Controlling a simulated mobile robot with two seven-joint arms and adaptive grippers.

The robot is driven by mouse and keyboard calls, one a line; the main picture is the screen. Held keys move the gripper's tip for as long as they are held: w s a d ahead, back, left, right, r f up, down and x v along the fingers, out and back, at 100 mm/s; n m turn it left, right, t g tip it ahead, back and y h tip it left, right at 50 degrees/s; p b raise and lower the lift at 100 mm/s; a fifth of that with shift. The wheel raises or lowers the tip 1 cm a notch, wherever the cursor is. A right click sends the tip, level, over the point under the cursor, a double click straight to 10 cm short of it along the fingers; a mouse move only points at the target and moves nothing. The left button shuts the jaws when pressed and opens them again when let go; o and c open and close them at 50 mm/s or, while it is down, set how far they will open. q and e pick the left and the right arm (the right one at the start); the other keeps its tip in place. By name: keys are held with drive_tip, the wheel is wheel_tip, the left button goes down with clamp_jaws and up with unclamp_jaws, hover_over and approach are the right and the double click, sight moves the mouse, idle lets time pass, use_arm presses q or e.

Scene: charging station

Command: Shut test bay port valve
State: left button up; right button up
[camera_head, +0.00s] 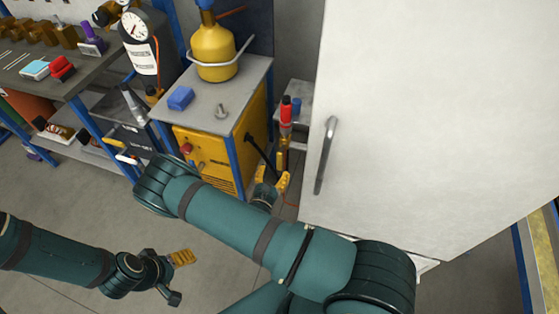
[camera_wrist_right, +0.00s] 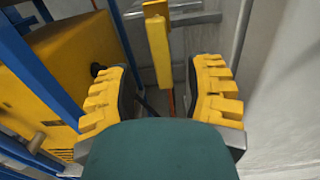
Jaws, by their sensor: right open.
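A narrow yellow part (camera_wrist_right: 157,45) stands upright between and beyond my right fingers in the right wrist view; they do not appear to touch it. In the head view, an upright red and yellow part (camera_head: 286,118) with a dark tip stands beside the white cabinet, past my right gripper (camera_head: 273,178). I cannot tell for certain which part is the port valve. My right gripper is open, its yellow ridged fingers wide apart in the right wrist view (camera_wrist_right: 160,82). My left gripper (camera_head: 176,275) is low at the left over the floor; its jaw gap is unclear.
A white cabinet (camera_head: 430,110) with a metal handle (camera_head: 326,155) closes off the right. A yellow machine (camera_head: 213,158) in a blue-framed stand is left of my right gripper. A workbench (camera_head: 95,70) stands further left. Open floor (camera_head: 70,200) lies in front.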

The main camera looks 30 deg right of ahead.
sight(279, 161)
drive_tip(key=x, duration=0.6)
drive_tip(key=shift+b, duration=0.4)
drive_tip(key=shift+s, duration=0.1)
clamp_jaws()
